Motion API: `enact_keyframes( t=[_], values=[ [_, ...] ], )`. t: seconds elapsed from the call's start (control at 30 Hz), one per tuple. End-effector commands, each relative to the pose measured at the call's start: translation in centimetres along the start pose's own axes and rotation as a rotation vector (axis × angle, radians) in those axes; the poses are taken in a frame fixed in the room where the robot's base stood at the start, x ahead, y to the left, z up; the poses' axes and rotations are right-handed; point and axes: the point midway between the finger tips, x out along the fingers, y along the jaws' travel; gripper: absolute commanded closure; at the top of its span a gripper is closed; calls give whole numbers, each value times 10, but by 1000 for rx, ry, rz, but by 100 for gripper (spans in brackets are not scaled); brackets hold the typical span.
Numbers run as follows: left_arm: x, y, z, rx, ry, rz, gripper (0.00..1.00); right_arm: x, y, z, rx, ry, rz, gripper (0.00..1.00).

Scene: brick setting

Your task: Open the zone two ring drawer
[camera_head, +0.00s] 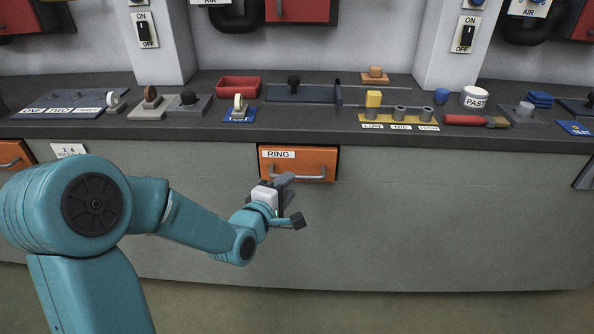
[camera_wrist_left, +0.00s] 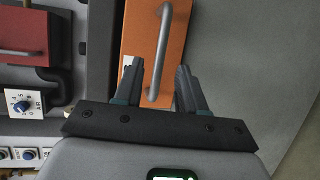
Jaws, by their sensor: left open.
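The orange ring drawer (camera_head: 318,158) is set in the grey cabinet front below the counter, with a white RING label (camera_head: 277,154). Its front looks flush with the cabinet, so it appears closed. Its grey bar handle (camera_head: 305,177) is partly hidden behind my gripper. My left gripper (camera_head: 291,200) is open and empty in front of the drawer's lower left part. In the left wrist view, the drawer (camera_wrist_left: 135,28) lies ahead and the handle (camera_wrist_left: 162,50) runs between the two open fingers (camera_wrist_left: 158,84). I cannot tell whether they touch it. My right gripper is not in view.
Another orange drawer (camera_head: 10,153) is at the far left. The dark counter (camera_head: 345,135) above holds a red tray (camera_head: 238,86), a LOW/MID/HIGH block (camera_head: 385,118), a PASTE jar (camera_head: 474,97) and a red-handled brush (camera_head: 465,120).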

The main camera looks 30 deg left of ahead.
Motion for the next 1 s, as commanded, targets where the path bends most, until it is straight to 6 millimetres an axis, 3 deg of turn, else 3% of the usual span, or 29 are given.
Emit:
enact_keyframes(
  t=[0.1, 0.3, 0.67, 0.7, 0.8, 0.83, 1.0],
  values=[
    [27, -2, 0, 0, 0, 0, 60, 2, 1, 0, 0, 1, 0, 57],
    [54, 0, 0, 0, 0, 0, 60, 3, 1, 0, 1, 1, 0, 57],
    [62, 0, 0, -1, 0, 0, 60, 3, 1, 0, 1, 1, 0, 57],
    [62, 0, 0, -1, 0, 0, 63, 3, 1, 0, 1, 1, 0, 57],
    [61, 0, 0, -1, 0, 0, 96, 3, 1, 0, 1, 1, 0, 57],
    [61, 0, 0, -1, 0, 0, 100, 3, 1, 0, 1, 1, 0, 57],
    [61, 0, 0, -1, 0, 0, 100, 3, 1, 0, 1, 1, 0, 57]
  ],
)
